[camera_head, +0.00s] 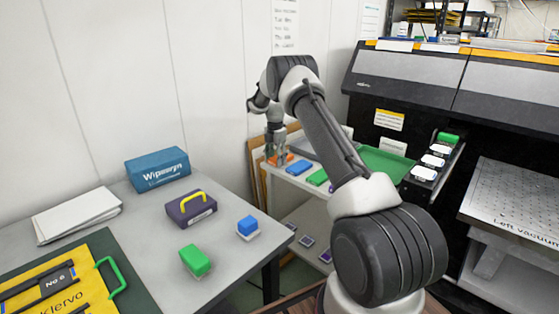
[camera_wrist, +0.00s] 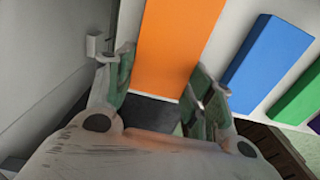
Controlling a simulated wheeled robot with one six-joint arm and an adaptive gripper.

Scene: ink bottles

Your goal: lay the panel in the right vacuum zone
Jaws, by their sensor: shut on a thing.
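My gripper (camera_head: 275,145) is at the white cart beside the wall. Its fingers (camera_wrist: 160,92) are closed on the near end of a flat orange block (camera_wrist: 178,45), which also shows under the gripper in the head view (camera_head: 279,159). I cannot tell whether the block is lifted off the cart. A metal bed (camera_head: 510,195) at the right carries the lettering "Left vacuum" near its front edge. No right vacuum zone is visible. White flat sheets or panels (camera_head: 77,214) lie on the left table; I cannot tell whether one is the task's panel.
A blue block (camera_head: 299,167) and green block (camera_head: 317,177) lie beside the orange one on the cart. A green tray (camera_head: 385,163) is behind my arm. The grey table (camera_head: 150,235) holds a blue box (camera_head: 157,170), purple case (camera_head: 190,208) and yellow case (camera_head: 60,290).

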